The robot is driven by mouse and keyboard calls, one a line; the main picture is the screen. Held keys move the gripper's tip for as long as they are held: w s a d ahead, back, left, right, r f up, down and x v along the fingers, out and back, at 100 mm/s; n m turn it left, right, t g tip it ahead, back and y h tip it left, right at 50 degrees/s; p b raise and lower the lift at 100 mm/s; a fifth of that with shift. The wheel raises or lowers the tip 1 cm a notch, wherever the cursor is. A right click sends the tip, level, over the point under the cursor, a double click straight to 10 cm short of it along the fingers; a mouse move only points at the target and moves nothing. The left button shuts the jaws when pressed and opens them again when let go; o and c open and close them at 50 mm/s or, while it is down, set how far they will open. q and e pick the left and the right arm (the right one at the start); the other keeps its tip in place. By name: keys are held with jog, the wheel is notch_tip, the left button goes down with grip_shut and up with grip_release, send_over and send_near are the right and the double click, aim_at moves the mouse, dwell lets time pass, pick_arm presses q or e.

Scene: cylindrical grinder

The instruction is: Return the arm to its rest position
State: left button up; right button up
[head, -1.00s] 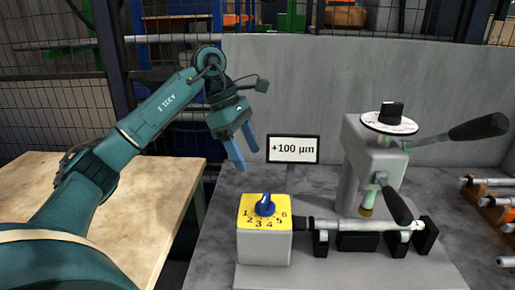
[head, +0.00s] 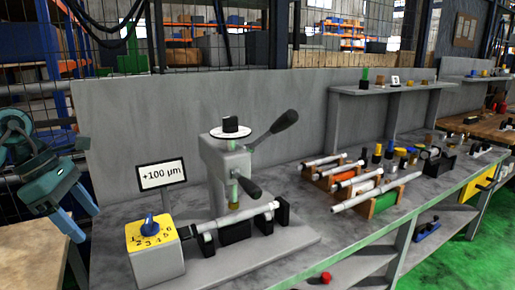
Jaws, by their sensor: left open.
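My left gripper (head: 78,213) is at the left edge of the head view. Its blue fingers point down, apart and empty, in front of the grey back panel. It hangs clear to the left of the yellow-topped dial box (head: 155,262), touching nothing that I can see. Most of my left arm is cut off by the picture's edge. The blue knob (head: 149,224) sits on the numbered yellow face. My right gripper is not in view.
A sign reading +100 µm (head: 162,174) stands behind the dial box. The grinder (head: 228,165) with its black levers and a clamped shaft (head: 250,217) is to the right. Racks of shafts (head: 375,195) lie further right. A wooden table (head: 32,255) is at lower left.

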pick_arm(q)
jog(key=s+d+f+n+t+h+p, duration=0.1)
jog(key=s+d+f+n+t+h, duration=0.15)
jog(key=d+n+h, duration=0.75)
jog(key=s+d+f+n+t+h+p, duration=0.1)
jog(key=d+f+h+p, duration=0.3)
jog(key=d, duration=1.1)
jog(key=s+a+f+n+t+y, duration=0.15)
jog(key=f+n+t+y, duration=0.4)
jog(key=n, duration=0.75)
jog(key=s+a+f+n+t+y, duration=0.15)
jog(key=f+n+t+y, duration=0.45)
jog(key=n, duration=0.8)
jog(key=s+a+f+n+g+y, duration=0.1)
jog(key=s+f+n+g+y, duration=0.2)
jog(key=s+f+n, duration=0.6)
notch_tip(320, 180, down, 4)
jog(key=s+g, duration=0.2)
jog(key=shift+s+a+r+n+g, duration=0.15)
jog(key=shift+s+a+n+g, duration=0.15)
jog(key=shift+s+g, duration=0.1)
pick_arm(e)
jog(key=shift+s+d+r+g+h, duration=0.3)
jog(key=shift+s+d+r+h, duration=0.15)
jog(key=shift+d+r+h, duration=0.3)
